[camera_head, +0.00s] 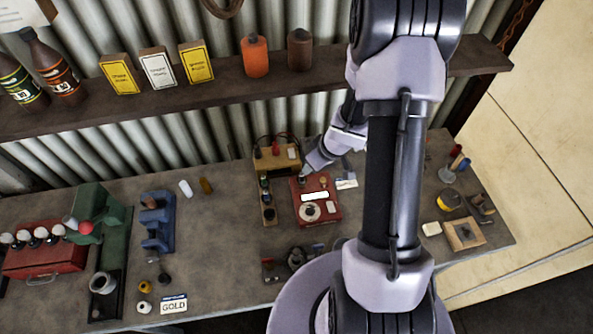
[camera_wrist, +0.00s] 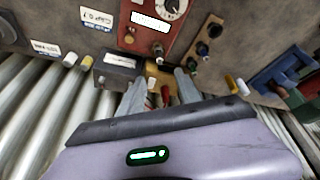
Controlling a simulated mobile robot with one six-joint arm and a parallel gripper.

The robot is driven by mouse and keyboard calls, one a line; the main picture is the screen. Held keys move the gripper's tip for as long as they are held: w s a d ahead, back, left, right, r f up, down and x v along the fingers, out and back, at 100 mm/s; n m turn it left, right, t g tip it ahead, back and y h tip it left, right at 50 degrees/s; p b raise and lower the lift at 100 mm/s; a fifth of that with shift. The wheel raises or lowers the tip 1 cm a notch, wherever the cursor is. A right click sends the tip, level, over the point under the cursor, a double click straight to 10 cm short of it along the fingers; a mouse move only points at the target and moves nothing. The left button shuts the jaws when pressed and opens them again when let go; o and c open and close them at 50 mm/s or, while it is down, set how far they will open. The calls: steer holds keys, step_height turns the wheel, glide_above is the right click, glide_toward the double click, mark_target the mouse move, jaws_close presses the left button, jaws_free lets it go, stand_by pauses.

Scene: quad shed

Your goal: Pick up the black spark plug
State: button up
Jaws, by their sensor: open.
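A narrow wooden rack (camera_head: 268,206) stands left of a red box (camera_head: 328,207) on the bench and holds several small dark plugs. In the wrist view, a black-topped plug (camera_wrist: 215,30) sits at the upper end of the rack (camera_wrist: 211,21), with dark blue and green ones below it. The black one is probably the spark plug, but it is too small to be sure. My gripper (camera_head: 303,173) is over the back left of the red box, right of the rack. In the wrist view my gripper (camera_wrist: 160,77) is open, its fingers apart with no plug held between them.
A wooden stand (camera_head: 277,160) with a red piece is just left of my gripper. A blue vise (camera_head: 158,222) and a green machine (camera_head: 105,225) stand farther left. A shelf (camera_head: 225,82) with bottles and boxes runs above. The bench between vise and rack is mostly clear.

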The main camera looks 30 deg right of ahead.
mark_target(302, 173)
steer(key=b+x, duration=0.5)
steer(key=x, duration=0.8)
steer(key=shift+w+f, duration=0.15)
steer(key=shift+f, duration=0.25)
steer(key=shift+w+f+b, duration=0.25)
steer(key=shift+b, duration=0.05)
steer(key=shift+s+r, duration=0.15)
steer(key=shift+r, duration=0.1)
steer(key=shift+c, duration=0.4)
jaws_close()
